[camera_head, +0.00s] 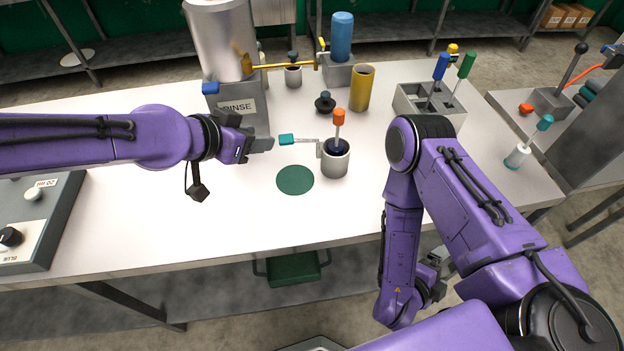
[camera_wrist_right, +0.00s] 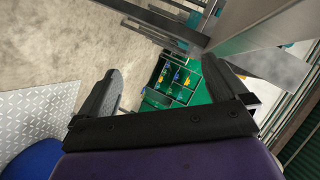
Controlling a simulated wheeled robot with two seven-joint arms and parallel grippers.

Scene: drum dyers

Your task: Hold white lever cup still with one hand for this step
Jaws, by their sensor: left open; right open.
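A pale grey-white cup (camera_head: 335,163) stands upright on the white table, right of centre, with a teal-tipped lever (camera_head: 288,140) reaching out from its left side. Dark contents and an orange-handled tool (camera_head: 338,120) show in it. My left gripper (camera_head: 264,145) is open at the left of the lever's teal tip, close to it; whether they touch I cannot tell. My right gripper (camera_head: 434,280) hangs low past the table's front edge, away from the cup. In the right wrist view its fingers (camera_wrist_right: 158,80) are spread with nothing between them.
Behind stand a RINSE block (camera_head: 238,108) with a metal tank, a dark knobbed piece (camera_head: 325,102) and a brass cylinder (camera_head: 361,88). A grey holder (camera_head: 408,103) with coloured handles is right. The front-centre table is clear.

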